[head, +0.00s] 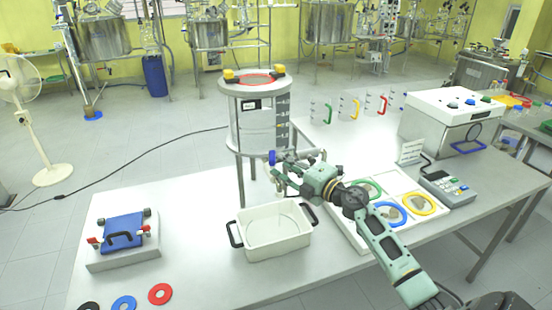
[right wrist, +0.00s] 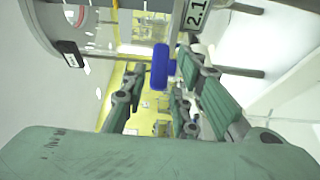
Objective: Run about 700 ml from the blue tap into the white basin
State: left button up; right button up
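The blue tap (head: 272,157) is on the lower front of a clear cylindrical vessel (head: 256,125) with a scale strip. In the right wrist view the blue tap handle (right wrist: 160,67) appears upright, between the lines of my fingers. My right gripper (head: 284,174) is just in front of the tap; its fingers (right wrist: 163,92) are apart with a gap on both sides of the handle, and I see no grip. The white basin (head: 240,213) with black handles stands on the table below the tap. I cannot make out liquid in it. My left gripper is out of view.
A blue clamp device (head: 123,232) stands on the left, with coloured rings in front. A white tray with coloured rings (head: 421,203), a keypad box (head: 447,190) and a white-topped steel unit (head: 440,130) are on the right. Table between clamp and basin is clear.

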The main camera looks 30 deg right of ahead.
aim_at(272, 159)
jog(key=shift+w+a, duration=0.25)
jog(key=shift+w, duration=0.7)
jog(key=shift+w+a, duration=0.25)
jog(key=shift+w, duration=0.65)
jog(key=shift+c, duration=0.4)
grip_shut()
